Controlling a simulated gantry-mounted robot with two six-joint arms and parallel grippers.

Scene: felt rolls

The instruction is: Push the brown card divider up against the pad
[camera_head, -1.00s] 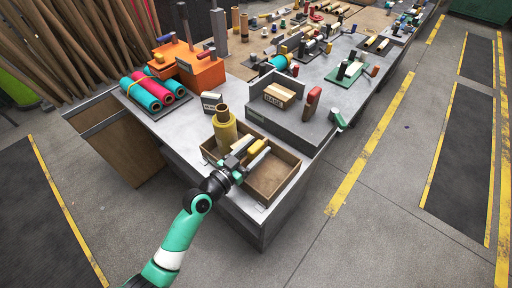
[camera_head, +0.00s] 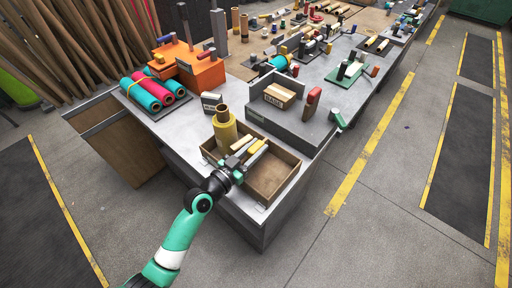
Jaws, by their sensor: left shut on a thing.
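My left gripper (camera_head: 250,152) reaches from the left over the left part of an open brown tray (camera_head: 284,188) at the near corner of the bench. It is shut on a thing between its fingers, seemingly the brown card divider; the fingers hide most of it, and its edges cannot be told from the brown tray. Pale yellow and grey blocks show at the fingertips; which of these belong to the gripper and whether one is the pad cannot be told. My right gripper is not in view.
A yellow roll (camera_head: 225,131) stands at the tray's left end. A grey raised block (camera_head: 300,124) with a cardboard box (camera_head: 279,95) on it lies behind the tray. Teal and red rolls (camera_head: 153,91) lie at the left. The tray's right part is empty.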

